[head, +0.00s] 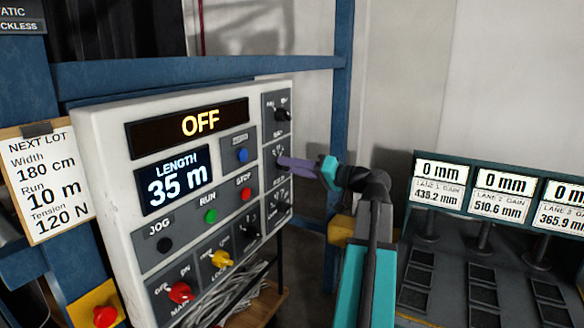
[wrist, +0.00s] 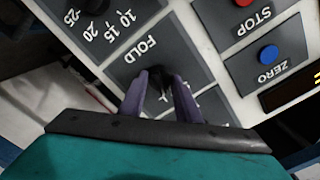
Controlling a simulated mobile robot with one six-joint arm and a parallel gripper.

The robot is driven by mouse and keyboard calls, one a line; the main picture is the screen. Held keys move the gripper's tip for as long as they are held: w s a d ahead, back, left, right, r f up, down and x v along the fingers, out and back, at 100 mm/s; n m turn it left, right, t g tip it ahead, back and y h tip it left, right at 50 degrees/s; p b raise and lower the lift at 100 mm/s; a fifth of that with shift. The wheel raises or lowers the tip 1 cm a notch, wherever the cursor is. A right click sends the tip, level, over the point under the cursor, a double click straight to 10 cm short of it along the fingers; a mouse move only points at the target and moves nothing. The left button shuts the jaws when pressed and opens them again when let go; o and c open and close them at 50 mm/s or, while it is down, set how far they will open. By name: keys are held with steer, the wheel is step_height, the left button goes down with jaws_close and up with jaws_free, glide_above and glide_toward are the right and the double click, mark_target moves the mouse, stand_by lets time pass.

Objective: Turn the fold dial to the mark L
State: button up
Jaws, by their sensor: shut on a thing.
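The fold dial (wrist: 160,80) is a black knob on a grey plate labelled FOLD in the wrist view. It sits between the purple fingers of my gripper (wrist: 161,92), which are shut on it. In the head view my gripper (head: 286,161) reaches from the right to the dial's plate in the control panel's right column. The fingers cover most of the dial there. The mark L and the direction of the dial's pointer cannot be made out. One letter-like mark shows beside the right finger in the wrist view.
The white control panel (head: 118,160) shows OFF and LENGTH 35 m. Other dials sit above (head: 282,114) and below the fold dial. A blue ZERO button (wrist: 268,53) and red STOP button are near. A lot card (head: 46,185) hangs left. Lane displays (head: 501,192) stand right.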

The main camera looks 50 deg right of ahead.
steer(key=shift+m, duration=1.4)
steer(key=o, duration=1.1)
steer(key=shift+c, duration=0.2)
steer(key=b+v, duration=0.3)
steer(key=v, duration=1)
steer(key=shift+s+b, duration=0.4)
steer(key=shift+s+d+f, duration=0.1)
